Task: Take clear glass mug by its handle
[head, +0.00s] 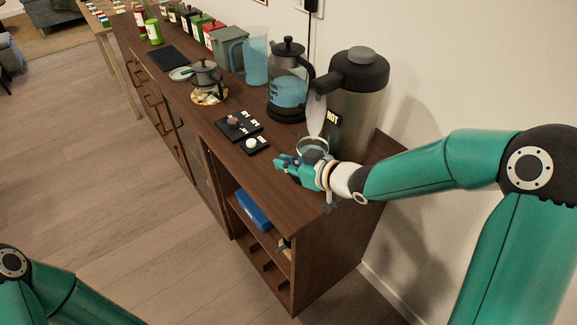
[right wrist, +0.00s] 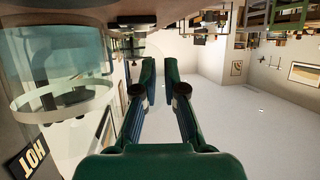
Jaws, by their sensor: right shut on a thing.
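The clear glass mug (head: 313,145) stands near the front right of the wooden cabinet top, before the large flask. In the right wrist view it fills the left side, upside down, as a clear wall with a pale ring (right wrist: 62,97). My right gripper (head: 284,163) is at the mug's near side. In the right wrist view its fingers (right wrist: 160,68) are close together beside the mug, shut on its handle, whose clear outline is faint at the fingertips. My left arm shows at the lower left of the head view; its gripper is out of view.
A steel flask (head: 355,105) and a black HOT sign (head: 333,124) stand behind the mug. A glass kettle (head: 288,88) and a blue pitcher (head: 256,58) stand farther left. Small black tiles (head: 238,124) lie nearby. The cabinet top (head: 225,162) is bare along its front edge.

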